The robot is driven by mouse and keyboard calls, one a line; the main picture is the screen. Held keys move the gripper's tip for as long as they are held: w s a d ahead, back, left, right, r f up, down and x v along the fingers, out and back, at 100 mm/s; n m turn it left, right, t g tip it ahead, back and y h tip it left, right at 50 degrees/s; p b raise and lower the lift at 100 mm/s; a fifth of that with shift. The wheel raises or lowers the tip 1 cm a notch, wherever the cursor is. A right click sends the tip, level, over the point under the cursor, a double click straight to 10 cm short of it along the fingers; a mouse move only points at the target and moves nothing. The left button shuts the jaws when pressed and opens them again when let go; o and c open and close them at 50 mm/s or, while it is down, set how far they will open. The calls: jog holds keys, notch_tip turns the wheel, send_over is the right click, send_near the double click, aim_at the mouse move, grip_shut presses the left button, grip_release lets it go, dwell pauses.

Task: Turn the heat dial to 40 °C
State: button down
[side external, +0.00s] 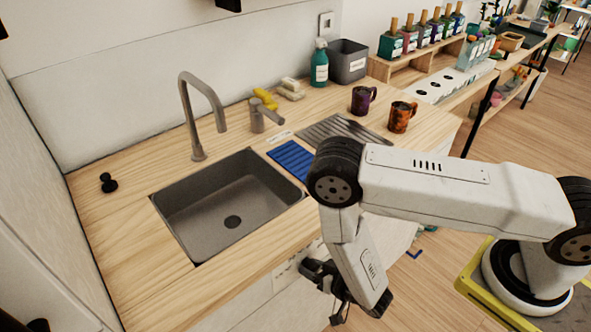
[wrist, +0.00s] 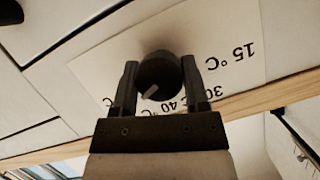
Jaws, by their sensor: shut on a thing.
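The heat dial (wrist: 158,72) is a round black knob with a pale pointer mark, on a white label plate (wrist: 100,55) in the wrist view. The plate reads upside down there. A 15 °C mark shows at right, then a partly hidden 30 and 40 °C (wrist: 172,107) below the knob. Another mark at lower left is mostly covered by a finger. The pointer aims down and slightly left, near the left end of the 40 °C text. My gripper (wrist: 160,76) has a finger on each side of the knob, shut on it. In the side view my gripper (side external: 318,273) hides the dial at the counter front.
Above is a wooden counter (side external: 120,240) with a grey sink (side external: 225,215), tap (side external: 197,120), blue mat (side external: 292,160) and two mugs (side external: 362,99). The counter edge runs close to my gripper. Open floor lies right of the counter front.

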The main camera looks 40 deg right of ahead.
jog(key=n+h, duration=0.2)
jog(key=n, duration=0.1)
jog(key=n+h, duration=0.2)
jog(key=shift+n, duration=0.4)
dwell(0.3)
dwell(0.4)
jog(key=shift+c, duration=0.5)
grip_release()
jog(key=shift+s+a, duration=0.1)
jog(key=shift+s, duration=0.05)
jog(key=v, duration=0.7)
jog(key=shift+s, duration=0.25)
jog(key=shift+a, duration=0.1)
